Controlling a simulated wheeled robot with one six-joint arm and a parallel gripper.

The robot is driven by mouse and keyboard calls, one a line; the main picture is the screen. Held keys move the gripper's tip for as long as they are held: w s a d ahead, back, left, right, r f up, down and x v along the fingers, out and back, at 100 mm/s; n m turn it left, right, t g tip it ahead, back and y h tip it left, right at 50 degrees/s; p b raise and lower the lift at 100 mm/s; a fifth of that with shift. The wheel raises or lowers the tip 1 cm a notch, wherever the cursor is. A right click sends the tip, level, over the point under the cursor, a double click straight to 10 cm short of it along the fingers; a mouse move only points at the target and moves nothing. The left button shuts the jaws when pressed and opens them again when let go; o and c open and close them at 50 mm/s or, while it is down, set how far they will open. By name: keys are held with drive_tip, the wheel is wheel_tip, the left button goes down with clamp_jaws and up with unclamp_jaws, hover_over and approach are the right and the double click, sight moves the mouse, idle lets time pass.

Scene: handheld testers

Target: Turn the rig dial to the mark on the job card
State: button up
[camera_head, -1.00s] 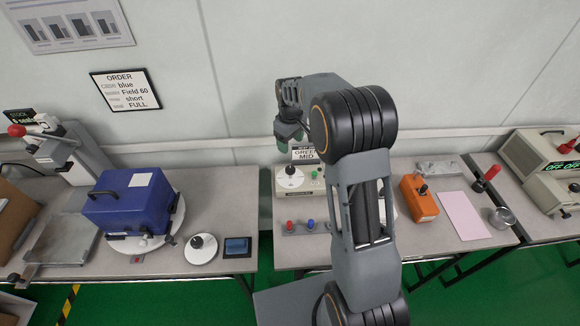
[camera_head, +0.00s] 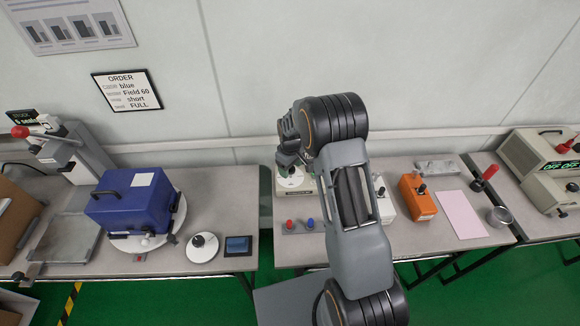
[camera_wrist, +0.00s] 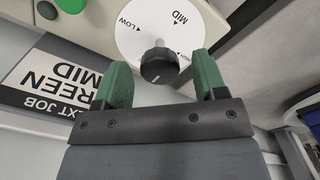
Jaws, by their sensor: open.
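The rig dial (camera_wrist: 172,28) is a white disc with LOW, MID and a third partly legible mark around a black knob (camera_wrist: 158,62). My gripper (camera_wrist: 160,79) is open, with its green fingertips on either side of the knob and a gap visible at both. I cannot tell where the knob points. The job card (camera_wrist: 50,82) beside the dial shows "NEXT JOB", "REEN" and "MID", partly cut off. In the head view my gripper (camera_head: 288,166) is over the dial (camera_head: 291,182), hiding its upper part and the card.
An orange box (camera_head: 418,197) and a pink sheet (camera_head: 462,214) lie to the right. A blue case (camera_head: 135,212) stands on the left table. The wall (camera_head: 230,80) is close behind.

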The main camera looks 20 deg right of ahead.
drive_tip(key=c, duration=0.9)
drive_tip(key=shift+m, duration=0.3)
